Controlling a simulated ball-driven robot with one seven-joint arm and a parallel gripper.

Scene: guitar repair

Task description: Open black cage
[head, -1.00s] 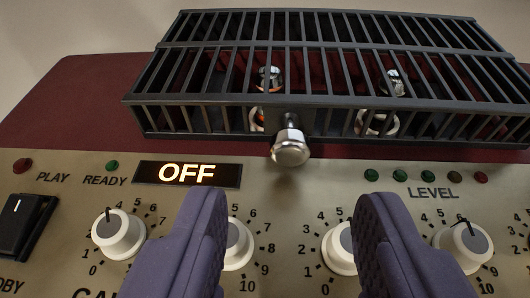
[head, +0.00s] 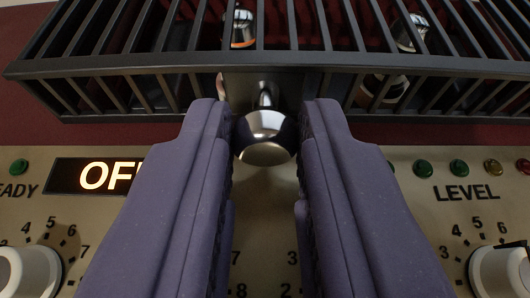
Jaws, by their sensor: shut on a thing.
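The black cage (head: 150,66) is a barred metal cover across the top of the head view, and its lid looks closed. A shiny silver knob (head: 265,138) sticks out from the middle of its front edge. My gripper (head: 266,130) has its two purple fingers on either side of the knob, shut on it. The fingers hide part of the panel below.
Tubes (head: 243,28) show behind the bars. Below the cage is a beige control panel (head: 262,235) with a lit "OFF" display (head: 95,175), a row of small lamps (head: 458,167), a white dial (head: 28,275) at left and another dial (head: 500,268) at right.

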